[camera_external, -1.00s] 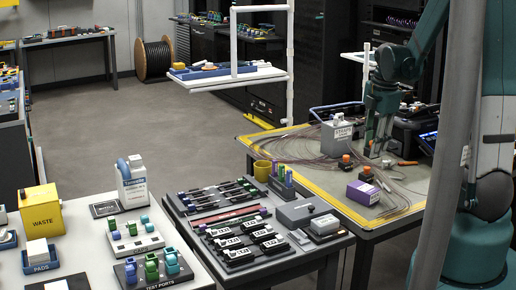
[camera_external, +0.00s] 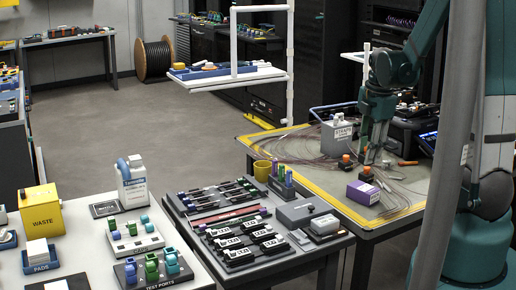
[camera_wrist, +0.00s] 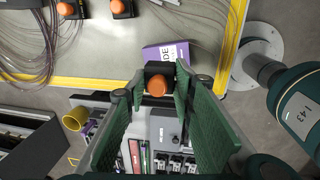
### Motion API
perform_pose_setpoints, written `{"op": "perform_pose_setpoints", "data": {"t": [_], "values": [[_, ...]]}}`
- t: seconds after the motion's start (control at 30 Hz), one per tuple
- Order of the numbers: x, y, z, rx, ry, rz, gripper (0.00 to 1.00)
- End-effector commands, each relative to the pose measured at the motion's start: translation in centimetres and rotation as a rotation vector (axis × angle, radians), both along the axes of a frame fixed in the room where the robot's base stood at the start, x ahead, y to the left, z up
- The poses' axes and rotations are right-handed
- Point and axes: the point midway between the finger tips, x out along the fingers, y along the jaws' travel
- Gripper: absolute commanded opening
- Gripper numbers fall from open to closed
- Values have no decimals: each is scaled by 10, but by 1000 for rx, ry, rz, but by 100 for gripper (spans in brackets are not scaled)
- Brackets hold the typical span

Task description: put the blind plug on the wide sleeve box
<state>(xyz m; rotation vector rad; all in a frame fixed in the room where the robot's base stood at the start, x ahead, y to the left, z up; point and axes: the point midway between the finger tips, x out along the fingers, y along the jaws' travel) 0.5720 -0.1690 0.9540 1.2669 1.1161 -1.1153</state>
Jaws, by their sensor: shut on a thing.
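The blind plug (camera_wrist: 157,82), a black block with an orange cap, sits between my fingertips in the wrist view. My gripper (camera_wrist: 157,90) is shut on it. The wide sleeve box (camera_external: 362,193) is purple with a pale label and stands on the bench, nearer the camera than my gripper. In the wrist view the wide sleeve box (camera_wrist: 178,51) shows just beyond the plug, which overlaps its edge in the picture; the gap between them cannot be judged.
Loose fibres (camera_external: 405,190) lie across the bench mat. A grey container (camera_external: 336,138) stands behind. A yellow cup (camera_external: 262,170) and a tray bench are on the near side.

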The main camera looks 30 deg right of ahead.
Motion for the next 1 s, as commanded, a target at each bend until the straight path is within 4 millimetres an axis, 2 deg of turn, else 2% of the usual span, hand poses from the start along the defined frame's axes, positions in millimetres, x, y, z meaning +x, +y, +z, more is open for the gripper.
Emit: {"op": "perform_pose_setpoints", "data": {"t": [0.2,0.33,0.83,1.0], "values": [[0,0,-27,0,0,0,13],[0,0,-38,0,0,0,13],[0,0,-43,0,0,0,13],[0,0,-53,0,0,0,13]]}}
